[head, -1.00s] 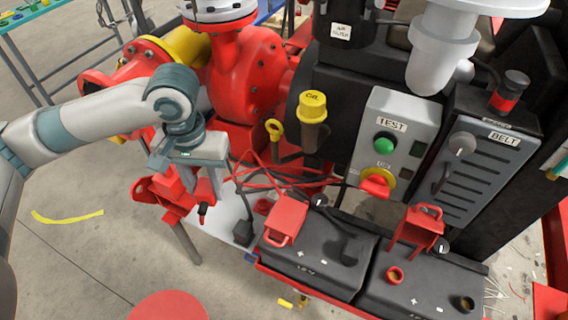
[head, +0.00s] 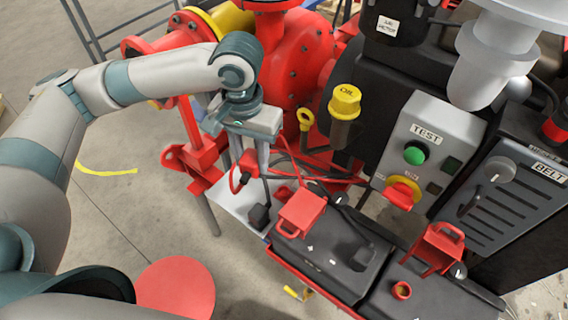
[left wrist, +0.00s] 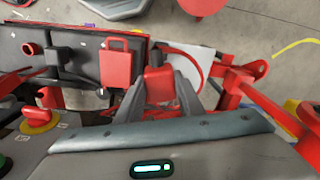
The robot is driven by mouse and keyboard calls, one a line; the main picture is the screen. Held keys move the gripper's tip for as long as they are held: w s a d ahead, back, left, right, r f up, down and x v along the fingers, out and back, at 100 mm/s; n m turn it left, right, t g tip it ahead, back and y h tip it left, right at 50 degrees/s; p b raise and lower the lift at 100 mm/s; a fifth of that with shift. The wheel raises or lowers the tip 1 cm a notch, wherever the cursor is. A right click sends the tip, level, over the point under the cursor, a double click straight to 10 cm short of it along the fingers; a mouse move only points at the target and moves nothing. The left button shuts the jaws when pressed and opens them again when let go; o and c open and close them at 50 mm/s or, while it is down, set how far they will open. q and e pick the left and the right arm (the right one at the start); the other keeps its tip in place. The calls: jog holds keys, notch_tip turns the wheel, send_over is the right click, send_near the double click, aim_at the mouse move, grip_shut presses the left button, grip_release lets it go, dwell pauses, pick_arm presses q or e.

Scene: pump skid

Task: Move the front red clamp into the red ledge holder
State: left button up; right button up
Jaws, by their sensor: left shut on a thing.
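My left gripper (head: 250,165) is shut on a red clamp (left wrist: 158,84), which sits between the two grey fingers in the left wrist view. In the head view the clamp (head: 242,168) is partly covered by the fingers, and a red cable runs near it. The red ledge holder (head: 192,168) appears to be the red bracket left of the gripper in the head view. The clamp is beside it and apart from it, to its right. My right gripper is not in view.
Two black batteries (head: 325,258) stand right of the gripper, with a red handled piece (head: 302,210) on one and another (head: 437,248) further right. A grey TEST box (head: 432,145) stands behind them. A yellow cap (head: 345,101) and red pipework (head: 298,55) rise behind the gripper.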

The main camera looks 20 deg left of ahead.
pick_arm(q)
jog(key=shift+w+d+f+m, duration=0.25)
jog(key=shift+w+m, duration=0.25)
jog(key=shift+m, duration=0.4)
jog(key=w+d+f+m+p, duration=0.1)
jog(key=w+f+m, duration=0.4)
jog(key=m, duration=0.9)
jog(key=w+d+f+m+p, duration=0.2)
jog(key=w+f+m, duration=0.3)
jog(key=f+m, duration=0.5)
jog(key=m+p, duration=0.1)
jog(key=m, duration=0.3)
jog(key=shift+m+p, duration=0.3)
jog(key=shift+p, duration=0.1)
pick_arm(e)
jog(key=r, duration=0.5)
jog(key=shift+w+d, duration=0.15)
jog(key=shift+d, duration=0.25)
pick_arm(q)
jog(key=shift+w+f, duration=0.1)
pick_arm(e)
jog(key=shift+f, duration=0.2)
